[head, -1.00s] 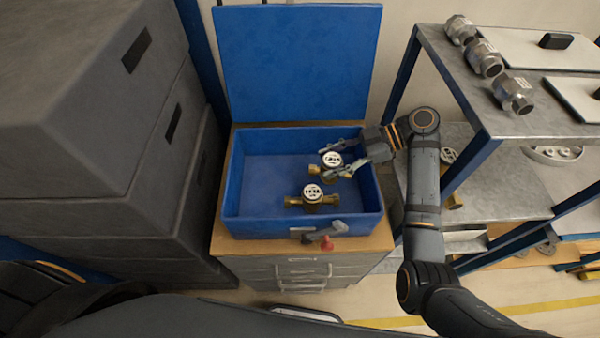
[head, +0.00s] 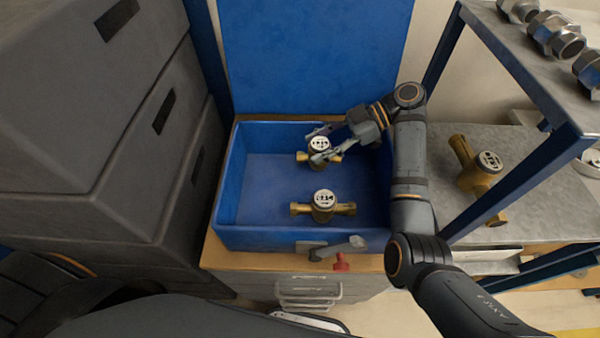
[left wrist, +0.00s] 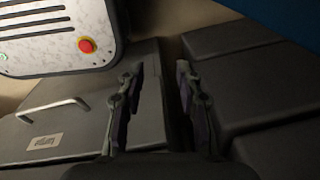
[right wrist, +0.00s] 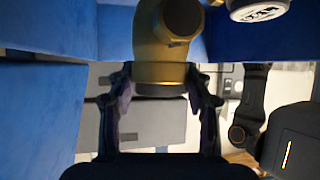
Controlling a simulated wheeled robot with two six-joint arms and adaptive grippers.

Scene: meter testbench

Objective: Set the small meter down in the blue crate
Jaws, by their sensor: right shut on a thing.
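My right gripper (head: 321,146) is shut on a small brass meter (head: 319,157) with a white dial. It holds this meter dial up inside the outline of the blue crate (head: 262,238), near the back. Whether it touches the crate floor I cannot tell. In the right wrist view its brass body (right wrist: 165,62) sits between the fingers. A second brass meter (head: 323,208) stands in the crate nearer the front wall, apart from the held one. My left gripper (left wrist: 158,88) is open and empty in the left wrist view, over dark grey boxes.
The crate's lid stands open behind it (head: 315,60). The crate's left part is clear. Dark stacked boxes (head: 85,150) rise on the left. A shelf with a blue frame (head: 520,180) on the right holds another brass meter (head: 480,172) and metal fittings (head: 556,36).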

